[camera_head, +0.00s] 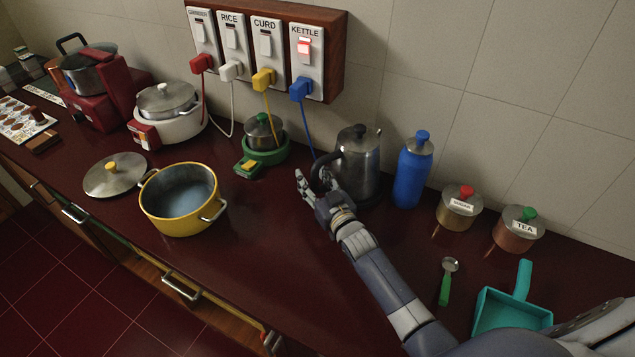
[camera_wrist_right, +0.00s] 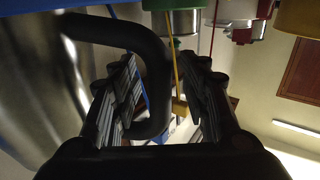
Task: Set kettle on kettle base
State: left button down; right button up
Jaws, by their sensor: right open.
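The steel kettle (camera_head: 361,165) with a black lid stands upright near the back wall. A dark kettle base (camera_head: 372,201) shows at its foot, and the kettle appears to sit on it; the contact is mostly hidden. My right gripper (camera_head: 312,182) is open at the left side of the kettle, by its black handle. In the right wrist view the kettle body (camera_wrist_right: 40,85) is at left, and its black handle (camera_wrist_right: 152,50) runs between the open fingers (camera_wrist_right: 165,80). My left gripper is not in view.
A blue bottle (camera_head: 413,172) stands right of the kettle, with sugar (camera_head: 459,208) and tea (camera_head: 516,229) jars beyond. A yellow pot (camera_head: 182,200) and green curd cooker (camera_head: 263,147) are left. A blue plug (camera_head: 300,89) is in the kettle socket. The front counter has free room.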

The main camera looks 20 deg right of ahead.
jog(key=s+d, duration=0.1)
jog(key=s, duration=1)
jog(key=shift+s+r, duration=0.25)
jog(key=shift+s, duration=0.1)
jog(key=shift+f, duration=0.1)
